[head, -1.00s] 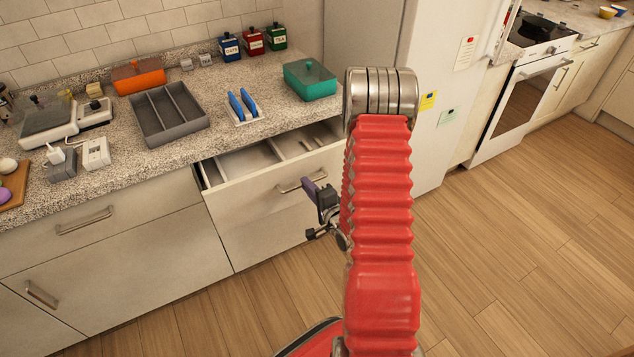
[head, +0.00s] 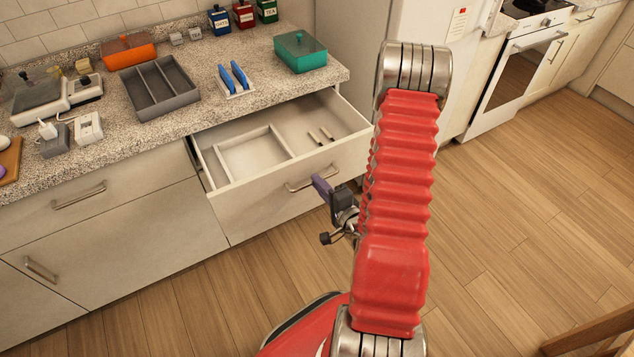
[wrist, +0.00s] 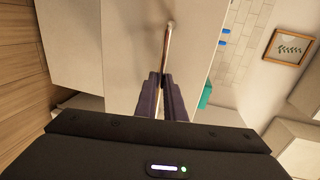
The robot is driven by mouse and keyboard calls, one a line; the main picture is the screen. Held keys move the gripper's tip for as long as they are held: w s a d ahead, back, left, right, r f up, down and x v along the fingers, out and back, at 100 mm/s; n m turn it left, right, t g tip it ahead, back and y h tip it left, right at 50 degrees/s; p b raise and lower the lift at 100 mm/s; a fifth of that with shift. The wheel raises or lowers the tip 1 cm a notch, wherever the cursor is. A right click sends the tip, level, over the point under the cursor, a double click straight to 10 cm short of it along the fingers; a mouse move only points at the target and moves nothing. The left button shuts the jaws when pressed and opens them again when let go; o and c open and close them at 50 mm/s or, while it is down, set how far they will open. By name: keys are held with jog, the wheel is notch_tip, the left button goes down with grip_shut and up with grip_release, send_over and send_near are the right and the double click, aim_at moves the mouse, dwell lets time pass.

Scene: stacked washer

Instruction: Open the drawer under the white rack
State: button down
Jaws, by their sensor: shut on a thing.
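The drawer (head: 255,213) under the white rack is pulled well out from the counter. Its inside shows a white divider tray (head: 238,165) and a few small thin items. The white rack (head: 238,93) with blue pieces stands on the counter above it. My gripper (head: 321,186) is at the drawer's bar handle (head: 300,185), at its right part. In the wrist view my gripper (wrist: 163,80) has its two dark fingers closed around the handle (wrist: 167,45). My red arm hides the area right of the handle in the head view.
A green box (head: 302,54), a grey divided tray (head: 160,92) and an orange box (head: 128,49) stand on the counter. A closed drawer (head: 80,200) is at the left. The wooden floor (head: 500,220) is clear in front and to the right.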

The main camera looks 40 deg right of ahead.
jog(key=shift+s+a+f, duration=0.1)
jog(key=shift+f, duration=0.15)
jog(key=c, duration=1.9)
grip_release()
jog(key=shift+r, duration=0.15)
